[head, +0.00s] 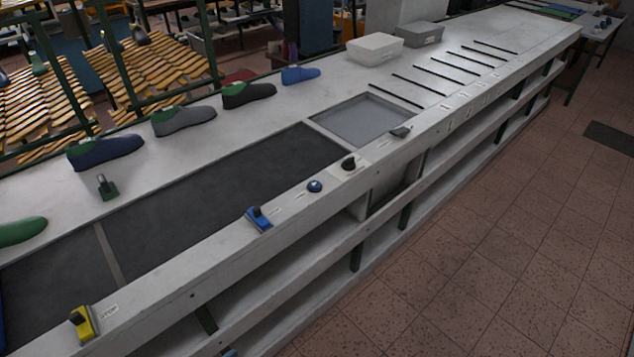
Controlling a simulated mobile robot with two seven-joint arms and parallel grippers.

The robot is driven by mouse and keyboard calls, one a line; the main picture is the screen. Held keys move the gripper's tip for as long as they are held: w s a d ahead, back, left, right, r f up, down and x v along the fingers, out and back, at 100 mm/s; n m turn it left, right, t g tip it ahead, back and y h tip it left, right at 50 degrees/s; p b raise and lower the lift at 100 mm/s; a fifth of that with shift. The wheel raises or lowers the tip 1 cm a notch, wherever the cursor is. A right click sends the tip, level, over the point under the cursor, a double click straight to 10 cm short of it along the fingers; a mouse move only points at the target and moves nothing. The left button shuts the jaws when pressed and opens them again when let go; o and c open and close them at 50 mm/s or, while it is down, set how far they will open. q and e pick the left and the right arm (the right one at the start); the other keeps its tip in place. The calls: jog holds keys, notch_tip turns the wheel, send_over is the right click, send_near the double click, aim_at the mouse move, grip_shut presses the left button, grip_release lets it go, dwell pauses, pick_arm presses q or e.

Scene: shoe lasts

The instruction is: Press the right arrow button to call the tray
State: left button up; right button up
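Several controls sit along the front edge of the long white bench. They are a yellow one (83,323), a blue lever-like one (258,217), a round dark-blue button (315,186), a black knob (349,163) on a pale plate, and a grey one (400,132). A grey flat tray-like panel (365,119) is set in the bench top behind the black knob. Neither of my grippers is in view.
A dark belt (220,200) runs along the bench (455,100). Shoe lasts (185,120) stand behind it. Open shelves lie below.

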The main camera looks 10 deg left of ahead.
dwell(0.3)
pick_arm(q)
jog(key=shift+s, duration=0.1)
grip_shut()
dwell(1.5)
